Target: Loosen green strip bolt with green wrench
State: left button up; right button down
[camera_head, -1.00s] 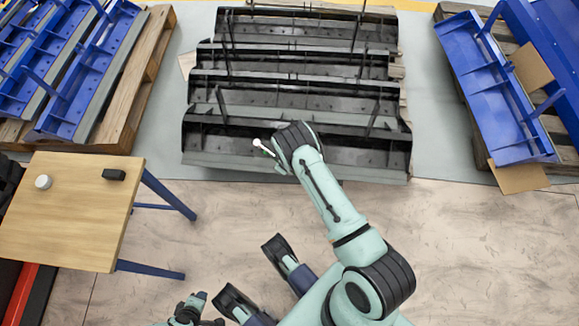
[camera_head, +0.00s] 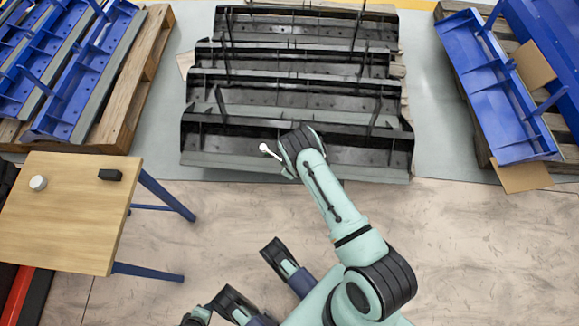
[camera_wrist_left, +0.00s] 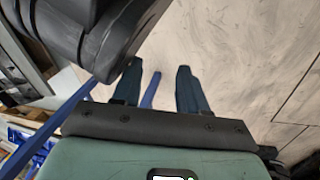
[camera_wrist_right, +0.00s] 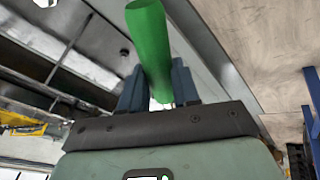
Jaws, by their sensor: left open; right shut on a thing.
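My right gripper (camera_wrist_right: 160,92) is shut on the green wrench (camera_wrist_right: 149,40), seen in the right wrist view as a thick green handle between the fingers. In the head view my right arm reaches to the front edge of the nearest black carrier (camera_head: 230,135). A white-ended piece (camera_head: 265,148) shows beside that hand; I cannot tell whether it is part of the wrench. The green strip bolt cannot be made out. My left gripper (camera_wrist_left: 155,88) is open and empty over the floor in the left wrist view. It is low in the head view and hard to make out there.
A wooden table (camera_head: 60,225) at left holds a white round thing (camera_head: 38,183) and a black block (camera_head: 110,174). Blue carriers on pallets stand at the left (camera_head: 75,95) and right (camera_head: 495,95). The floor (camera_head: 480,250) at front right is clear.

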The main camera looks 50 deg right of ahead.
jog(key=shift+b+x, duration=1.05)
jog(key=shift+x, duration=0.1)
pick_arm(q)
jog(key=s+a+f+g+b, duration=0.1)
jog(key=s+f+g+b, duration=0.1)
jog(key=s+f, duration=0.3)
jog(key=shift+s+f+n+g, duration=0.3)
jog(key=shift+s+g, duration=0.3)
jog(key=shift+s, duration=1.3)
pick_arm(e)
jog(key=w+a+f+m+h, duration=0.1)
jog(key=w+a+m, duration=0.1)
jog(key=a+m, duration=0.4)
jog(key=w+a+f+m+h, duration=0.1)
jog(key=w+a+m, duration=0.1)
jog(key=a+m, duration=0.3)
jog(key=shift+w+a+m+g, duration=0.4)
jog(key=shift+a, duration=0.3)
pick_arm(q)
jog(key=shift+a, duration=0.1)
pick_arm(e)
jog(key=shift+x, duration=1.4)
jog(key=shift+d+f, duration=0.2)
jog(key=shift+w, duration=0.1)
